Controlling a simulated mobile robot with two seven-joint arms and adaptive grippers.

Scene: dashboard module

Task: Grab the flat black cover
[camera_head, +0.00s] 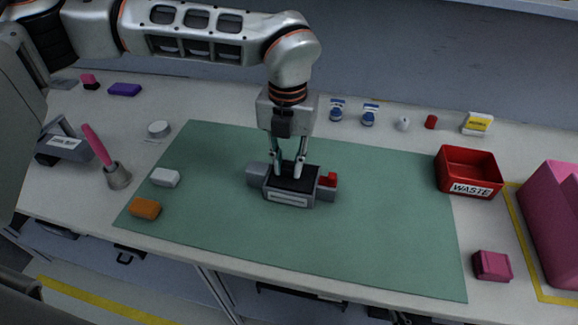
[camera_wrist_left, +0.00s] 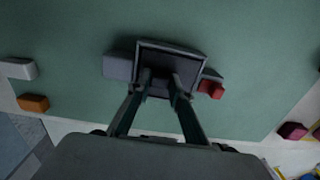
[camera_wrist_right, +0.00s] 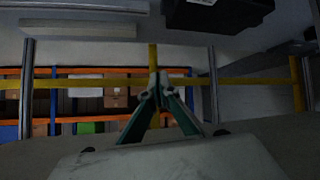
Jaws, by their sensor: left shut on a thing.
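The flat black cover (camera_head: 296,184) lies on top of a grey module (camera_head: 287,199) in the middle of the green mat. It also shows as a dark panel in the left wrist view (camera_wrist_left: 172,57). The module has a grey block on its left side and a red part (camera_head: 329,180) on its right. My left gripper (camera_head: 287,172) points down from above, its fingertips at the cover and shut on it with a gap between them. The exact grip points are dark and hard to see. My right gripper (camera_wrist_right: 159,80) shows only in its wrist view, fingertips together, away from the table.
The green mat (camera_head: 380,230) is mostly clear around the module. A white block (camera_head: 165,177) and an orange block (camera_head: 145,208) lie at its left. A red waste bin (camera_head: 468,172) stands at the right, a pink container (camera_head: 552,220) beyond it. Small items line the back.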

